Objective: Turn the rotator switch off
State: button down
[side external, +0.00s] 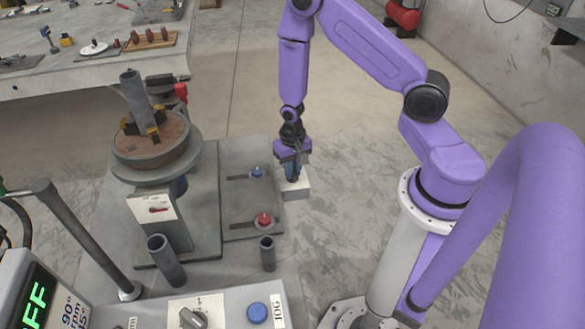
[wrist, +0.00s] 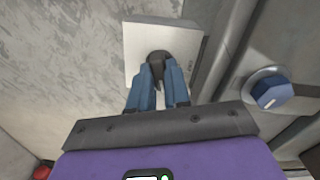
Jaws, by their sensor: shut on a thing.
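A white switch box (wrist: 136,41) with a dark knob (wrist: 158,62) fills the upper middle of the wrist view. I take this knob to be the rotator switch. My gripper (wrist: 162,78) has its two blue fingers closed on either side of the knob's pointer. Small lettering on the box's right side is too small to read. In the side external view my gripper (side external: 292,178) reaches down onto the white box (side external: 297,190), at the right edge of the grey base. The knob is hidden there by the fingers.
A positioner with a round table (side external: 155,150) stands to the left. A blue knob (side external: 257,171) and a red knob (side external: 264,219) sit on the base plate.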

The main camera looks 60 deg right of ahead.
jog(key=n, duration=1.1)
jog(key=shift+n, duration=1.7)
jog(key=c, duration=1.1)
grip_release()
